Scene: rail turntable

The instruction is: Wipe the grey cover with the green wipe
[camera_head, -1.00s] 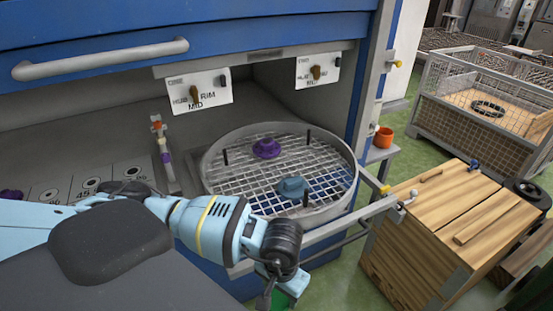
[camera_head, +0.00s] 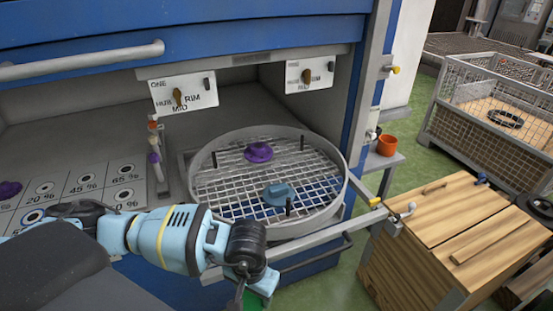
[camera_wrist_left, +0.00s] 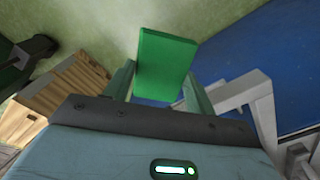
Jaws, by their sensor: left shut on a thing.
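My left gripper (camera_wrist_left: 158,82) is shut on the green wipe (camera_wrist_left: 165,62), a flat green block that sticks out beyond the fingers in the left wrist view. In the head view the left gripper (camera_head: 256,291) is at the bottom edge, in front of the blue machine, and only a sliver of green shows by it. The wipe is apart from any surface I can make out. I cannot pick out the grey cover with certainty in either view. My right gripper is not in view.
A round mesh basket (camera_head: 342,202) holds a purple knob (camera_head: 258,152) and a blue knob (camera_head: 278,194). A wooden box (camera_head: 440,245) stands right of the machine, with an orange cup (camera_head: 387,145) behind. A wire crate (camera_head: 452,140) stands further back. Green floor (camera_head: 325,290) lies open between machine and box.

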